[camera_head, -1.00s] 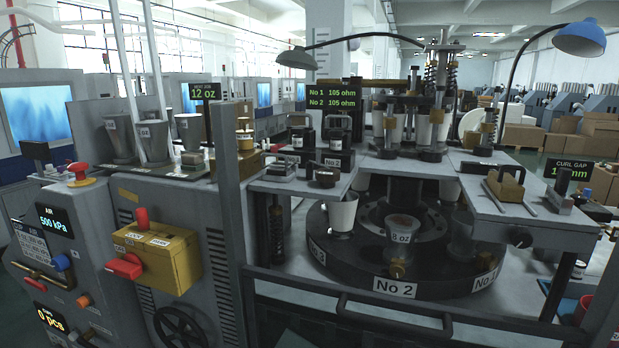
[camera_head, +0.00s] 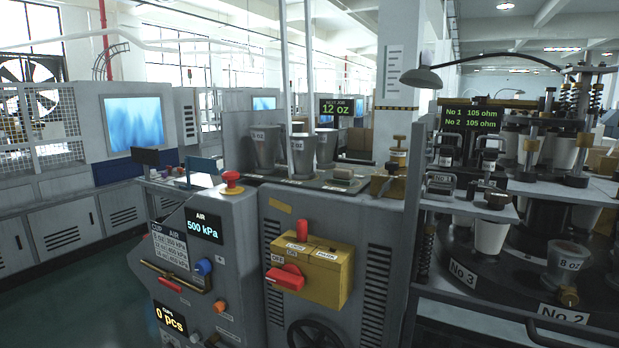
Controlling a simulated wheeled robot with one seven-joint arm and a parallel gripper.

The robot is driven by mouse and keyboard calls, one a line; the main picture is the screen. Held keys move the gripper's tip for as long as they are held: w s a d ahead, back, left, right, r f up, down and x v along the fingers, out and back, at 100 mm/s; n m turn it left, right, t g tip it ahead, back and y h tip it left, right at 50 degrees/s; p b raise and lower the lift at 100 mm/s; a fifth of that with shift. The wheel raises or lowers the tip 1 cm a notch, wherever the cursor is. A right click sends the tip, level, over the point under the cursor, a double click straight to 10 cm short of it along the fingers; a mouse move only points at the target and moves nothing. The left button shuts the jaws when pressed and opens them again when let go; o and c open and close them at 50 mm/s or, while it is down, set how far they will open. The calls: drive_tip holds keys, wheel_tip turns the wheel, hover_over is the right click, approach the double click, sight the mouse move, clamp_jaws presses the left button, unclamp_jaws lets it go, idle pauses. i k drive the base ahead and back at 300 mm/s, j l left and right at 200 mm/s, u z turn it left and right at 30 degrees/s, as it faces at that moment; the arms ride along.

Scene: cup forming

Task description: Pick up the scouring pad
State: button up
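A small pale grey-green block (camera_head: 343,174) lies on the dark top of the machine, just right of the upturned grey cups. It looks like the scouring pad, but it is too small to be sure. My gripper is not in view.
The control panel (camera_head: 205,225) and a yellow switch box (camera_head: 325,272) face me. Open floor shows at left.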

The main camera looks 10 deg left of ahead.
sight(343, 176)
drive_tip(key=i+j, duration=0.15)
drive_tip(key=j, duration=0.25)
drive_tip(key=i+j+z, duration=0.1)
drive_tip(key=j, duration=0.35)
drive_tip(key=i+j, duration=0.15)
drive_tip(key=j, duration=0.25)
drive_tip(key=i+j+z, duration=0.15)
drive_tip(key=j, duration=0.25)
